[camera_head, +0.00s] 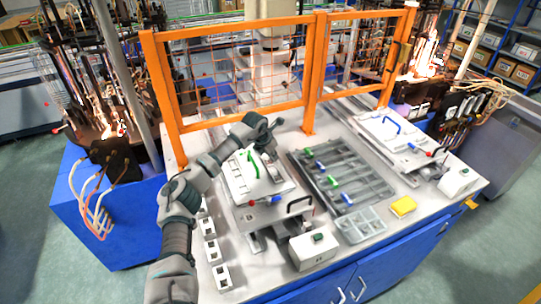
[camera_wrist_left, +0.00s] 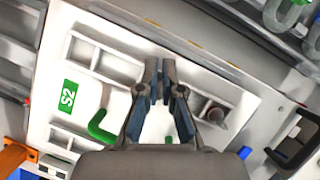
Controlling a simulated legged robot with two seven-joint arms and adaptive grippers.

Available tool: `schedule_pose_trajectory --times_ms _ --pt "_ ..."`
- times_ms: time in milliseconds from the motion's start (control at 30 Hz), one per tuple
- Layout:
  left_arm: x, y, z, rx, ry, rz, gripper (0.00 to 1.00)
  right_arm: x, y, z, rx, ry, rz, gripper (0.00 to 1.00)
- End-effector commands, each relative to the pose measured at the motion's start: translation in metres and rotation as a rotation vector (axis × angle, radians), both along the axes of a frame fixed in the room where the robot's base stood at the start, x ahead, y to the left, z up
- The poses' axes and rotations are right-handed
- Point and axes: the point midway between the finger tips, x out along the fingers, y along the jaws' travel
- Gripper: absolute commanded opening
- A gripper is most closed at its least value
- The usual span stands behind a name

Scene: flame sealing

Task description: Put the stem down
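My left gripper (camera_head: 271,153) is over the left white fixture (camera_head: 240,186), pointing down at it. In the left wrist view the two fingers (camera_wrist_left: 165,78) stand close together with a narrow gap, above the white fixture plate (camera_wrist_left: 110,62) with its green S2 label (camera_wrist_left: 67,97). I cannot make out a stem between the fingertips, and cannot tell whether they pinch something thin. A green bent handle (camera_wrist_left: 101,127) and a round brown piece (camera_wrist_left: 213,112) show on the fixture. My right gripper is not in view.
A dark slotted tray (camera_head: 372,179) with green and blue pieces lies right of the fixture. A second white fixture (camera_head: 392,136) stands farther right. A grey compartment box (camera_head: 362,225) and a yellow block (camera_head: 403,206) are near the front. An orange mesh fence (camera_head: 318,70) borders the back.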

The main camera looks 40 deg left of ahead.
Motion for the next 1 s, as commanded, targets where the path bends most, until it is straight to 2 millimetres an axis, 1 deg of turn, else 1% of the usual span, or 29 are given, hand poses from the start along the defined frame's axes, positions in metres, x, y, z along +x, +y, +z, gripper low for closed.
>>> schedule_pose_trajectory --times_ms 233,267,300,367,467,733,833,1000 --pt "-0.001 0.011 -0.008 -0.014 0.001 0.002 0.0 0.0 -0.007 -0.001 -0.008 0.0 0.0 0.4" --pt "-0.001 0.013 -0.009 -0.016 0.0 0.003 0.06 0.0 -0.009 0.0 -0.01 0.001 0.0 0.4" --pt "-0.001 0.014 -0.009 -0.017 -0.001 0.003 0.16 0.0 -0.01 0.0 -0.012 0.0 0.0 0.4" --pt "-0.001 0.015 -0.01 -0.017 -0.001 0.003 0.31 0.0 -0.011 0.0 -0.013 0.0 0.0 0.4" --pt "-0.001 0.014 -0.01 -0.015 0.002 0.004 0.31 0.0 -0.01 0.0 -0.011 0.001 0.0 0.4" --pt "-0.001 0.008 -0.01 -0.003 0.012 0.003 0.31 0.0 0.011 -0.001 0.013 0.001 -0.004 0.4" --pt "-0.002 0.007 -0.011 -0.004 0.013 0.002 0.31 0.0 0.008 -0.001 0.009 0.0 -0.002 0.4" --pt "-0.001 0.009 -0.012 -0.011 0.012 0.002 0.31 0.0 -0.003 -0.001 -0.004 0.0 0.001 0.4"
